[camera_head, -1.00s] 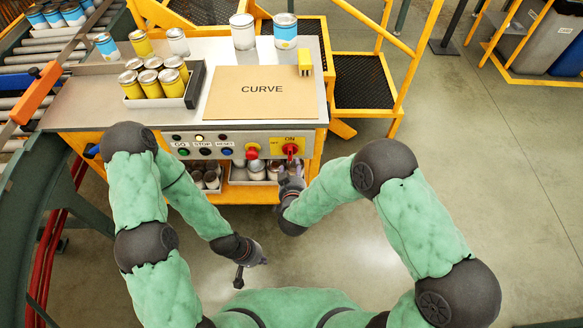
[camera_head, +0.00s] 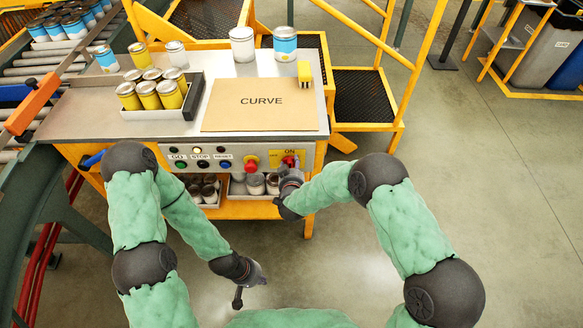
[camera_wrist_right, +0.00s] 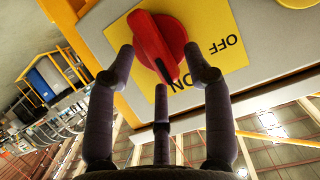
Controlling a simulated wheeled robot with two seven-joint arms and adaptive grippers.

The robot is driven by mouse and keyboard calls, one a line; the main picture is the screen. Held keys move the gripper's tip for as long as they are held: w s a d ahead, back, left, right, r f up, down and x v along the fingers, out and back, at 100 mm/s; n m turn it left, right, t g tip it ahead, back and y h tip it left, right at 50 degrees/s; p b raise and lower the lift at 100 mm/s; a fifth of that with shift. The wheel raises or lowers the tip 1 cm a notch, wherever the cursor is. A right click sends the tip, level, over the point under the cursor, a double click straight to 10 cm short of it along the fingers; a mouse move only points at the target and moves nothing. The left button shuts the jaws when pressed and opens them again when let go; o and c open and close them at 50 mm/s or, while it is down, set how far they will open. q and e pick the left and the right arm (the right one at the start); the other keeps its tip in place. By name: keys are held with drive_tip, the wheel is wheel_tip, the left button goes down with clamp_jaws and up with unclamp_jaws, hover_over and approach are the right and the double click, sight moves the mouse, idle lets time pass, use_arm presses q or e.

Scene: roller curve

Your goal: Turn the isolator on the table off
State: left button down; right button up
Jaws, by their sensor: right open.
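The isolator is a red rotary knob (camera_wrist_right: 157,44) on a yellow plate (camera_wrist_right: 213,42) marked ON and OFF. In the right wrist view its handle points at the word ON. In the head view the knob (camera_head: 289,161) is at the right end of the table's front panel, partly covered by my right gripper. My right gripper (camera_wrist_right: 163,62) is open, with fingertips on both sides of the knob's handle and a third finger below it. Contact is not clear. My left gripper (camera_head: 250,287) hangs low and empty, away from the table, its fingers apart.
A red button (camera_head: 251,168) sits just left of the isolator, with more buttons further left. Cans stand in a grey tray (camera_head: 160,113) and on the tabletop. Trays of cans are on the shelf below the panel. Open floor (camera_head: 480,190) lies to the right.

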clamp_jaws()
drive_tip(key=shift+r, duration=0.1)
drive_tip(key=shift+a+n+h+p, duration=0.45)
drive_tip(key=shift+n+h+p, duration=0.35)
drive_tip(key=shift+n+p, duration=0.4)
drive_tip(key=shift+a+f+n+t+h+b, duration=0.5)
drive_tip(key=shift+n+h, duration=0.35)
drive_tip(key=shift+n, duration=1)
drive_tip(key=shift+a+f+n+t+h+b, duration=0.2)
drive_tip(key=shift+n+t+h, duration=0.55)
drive_tip(key=shift+n, duration=1.05)
drive_tip(key=shift+a+f+n+t+h+b, duration=0.4)
drive_tip(key=shift+n+h, duration=0.6)
drive_tip(key=shift+n, duration=0.85)
